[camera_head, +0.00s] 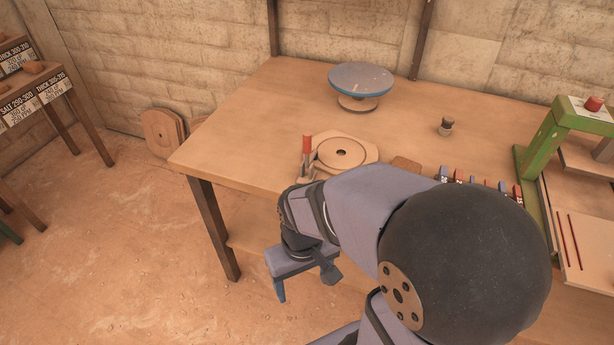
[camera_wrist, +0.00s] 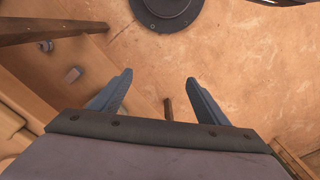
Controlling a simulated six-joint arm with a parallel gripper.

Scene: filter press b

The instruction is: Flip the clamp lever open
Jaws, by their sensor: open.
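The clamp lever (camera_head: 307,145) has a red grip standing upright on a grey metal clamp (camera_head: 306,172). It is on the table, at the left edge of a pale wooden plate with a round disc (camera_head: 341,153) on it. My gripper (camera_head: 306,284) hangs in front of the table's near edge, below and apart from the lever, in the head view. In the wrist view my gripper (camera_wrist: 159,77) has its two fingers spread with nothing between them. The lever does not show in the wrist view.
The wooden table (camera_head: 235,140) carries a blue-topped round stand (camera_head: 361,79), a small dark-topped jar (camera_head: 446,126) and a green press frame (camera_head: 546,150). Several small coloured items (camera_head: 458,176) lie behind my arm. The table's left end is clear. A labelled rack (camera_head: 40,85) stands far left.

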